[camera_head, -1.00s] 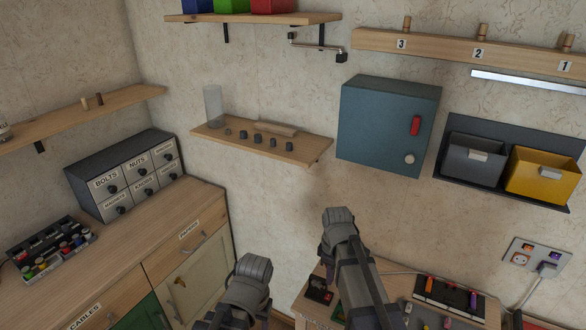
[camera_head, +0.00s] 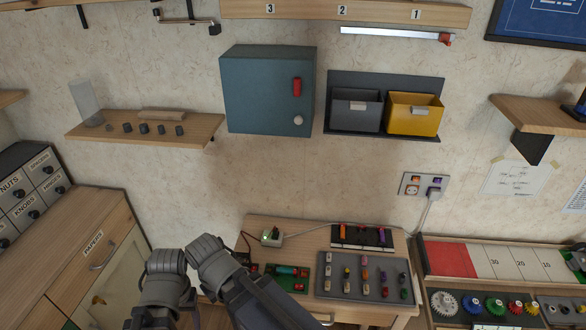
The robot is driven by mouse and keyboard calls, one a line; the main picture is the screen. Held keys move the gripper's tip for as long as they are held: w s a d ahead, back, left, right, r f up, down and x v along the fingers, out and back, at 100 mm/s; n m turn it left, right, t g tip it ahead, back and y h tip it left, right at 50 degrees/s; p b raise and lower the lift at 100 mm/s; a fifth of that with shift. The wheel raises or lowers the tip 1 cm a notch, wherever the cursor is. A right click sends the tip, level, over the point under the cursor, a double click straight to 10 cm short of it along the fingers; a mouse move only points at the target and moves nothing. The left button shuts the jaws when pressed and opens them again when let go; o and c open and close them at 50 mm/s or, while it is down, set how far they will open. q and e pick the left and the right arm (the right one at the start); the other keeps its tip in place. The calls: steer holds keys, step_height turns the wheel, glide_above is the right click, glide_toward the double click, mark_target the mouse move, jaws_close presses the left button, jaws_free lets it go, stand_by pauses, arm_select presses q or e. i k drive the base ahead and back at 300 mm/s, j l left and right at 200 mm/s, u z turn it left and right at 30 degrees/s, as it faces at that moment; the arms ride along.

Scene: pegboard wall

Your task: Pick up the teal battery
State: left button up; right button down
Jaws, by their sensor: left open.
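The teal battery (camera_head: 286,270) appears as a small teal cylinder on a green holder (camera_head: 298,287) on the wooden desk, just right of my arms. It is small, and my right arm covers the holder's lower left part. My right arm (camera_head: 245,298) crosses in front of the desk's left edge.
A grey tray (camera_head: 335,290) with several small coloured cylinders lies right of the green holder. A black tray (camera_head: 345,242) with coloured items is behind it. A white box with a green light (camera_head: 270,236) sits at the desk's back. A drawer cabinet (camera_head: 60,265) stands at left.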

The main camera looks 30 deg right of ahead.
mark_target(280, 269)
steer(key=z, duration=1.55)
steer(key=i+j+z, duration=0.1)
steer(key=i, duration=0.25)
steer(key=u, duration=0.85)
